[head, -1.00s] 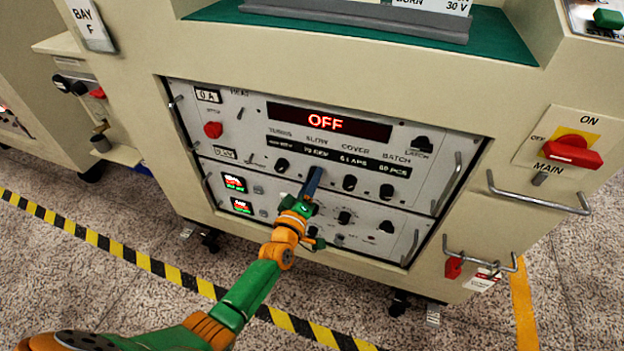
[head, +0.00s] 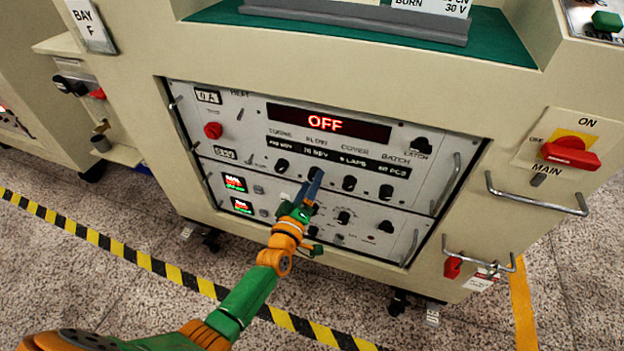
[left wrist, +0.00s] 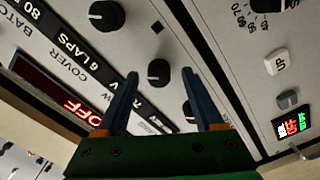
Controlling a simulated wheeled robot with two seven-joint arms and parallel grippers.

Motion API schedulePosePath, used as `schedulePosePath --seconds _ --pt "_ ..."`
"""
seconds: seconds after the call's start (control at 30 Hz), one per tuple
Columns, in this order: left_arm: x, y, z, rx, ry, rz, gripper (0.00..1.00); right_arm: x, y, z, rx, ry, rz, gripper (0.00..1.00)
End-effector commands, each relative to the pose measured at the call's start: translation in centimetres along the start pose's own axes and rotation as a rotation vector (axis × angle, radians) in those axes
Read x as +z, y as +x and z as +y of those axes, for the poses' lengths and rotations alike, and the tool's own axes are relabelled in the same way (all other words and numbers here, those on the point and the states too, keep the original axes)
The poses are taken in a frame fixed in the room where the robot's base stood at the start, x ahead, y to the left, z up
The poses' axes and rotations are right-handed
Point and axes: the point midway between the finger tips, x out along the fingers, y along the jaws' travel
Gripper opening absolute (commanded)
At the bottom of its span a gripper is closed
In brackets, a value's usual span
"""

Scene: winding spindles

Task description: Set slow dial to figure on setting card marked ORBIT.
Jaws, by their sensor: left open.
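The slow dial (head: 315,173) is a black knob under the SLOW label, second from left in the panel's upper row. Its window seems to read 7-something REV; the last digit is blurred. My left gripper (head: 318,178) is open in front of this dial and partly covers it. In the left wrist view the slow dial (left wrist: 159,72) shows between the two blue fingertips, with space on both sides. The card (head: 430,6) in the rail on top is cut off; only its lower lines, such as 30 V, show. No ORBIT wording is visible.
The turns knob (head: 282,165) and cover knob (head: 349,183) flank the slow dial closely. The red display (head: 328,123) reads OFF. Metal handles (head: 446,185) stick out from the panel. A red main switch (head: 571,153) is at right. Striped floor tape (head: 150,263) runs in front.

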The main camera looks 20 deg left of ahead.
Motion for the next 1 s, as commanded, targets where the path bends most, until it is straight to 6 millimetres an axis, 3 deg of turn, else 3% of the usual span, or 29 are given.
schedulePosePath --seconds 0.1,0.3,0.77,0.87,0.97,1.0 --pt "-0.2 -2.8 0.3 -0.003 0.001 -0.003 0.69 0.0 -1.6 -0.3 -0.008 -0.005 -0.007 0.5" --pt "-0.1 -5.5 0.1 -0.001 0.001 -0.002 0.69 0.5 -2.2 -1.8 -0.033 -0.01 -0.02 0.5" --pt "0.3 -5.9 -0.4 -0.013 0.014 -0.013 0.69 0.7 -2.1 -1.6 -0.029 -0.009 -0.025 0.5" --pt "3.2 -7.6 -4.2 -0.107 0.131 -0.123 0.69 0.8 -2.1 -1.5 -0.027 -0.009 -0.026 0.5" --pt "8.0 -12.4 -11.4 -0.27 0.347 -0.352 0.69 0.8 -2.1 -1.4 -0.026 -0.009 -0.026 0.5" --pt "9.7 -15.0 -14.2 -0.33 0.434 -0.456 0.69 0.8 -2.1 -1.4 -0.026 -0.009 -0.026 0.5"
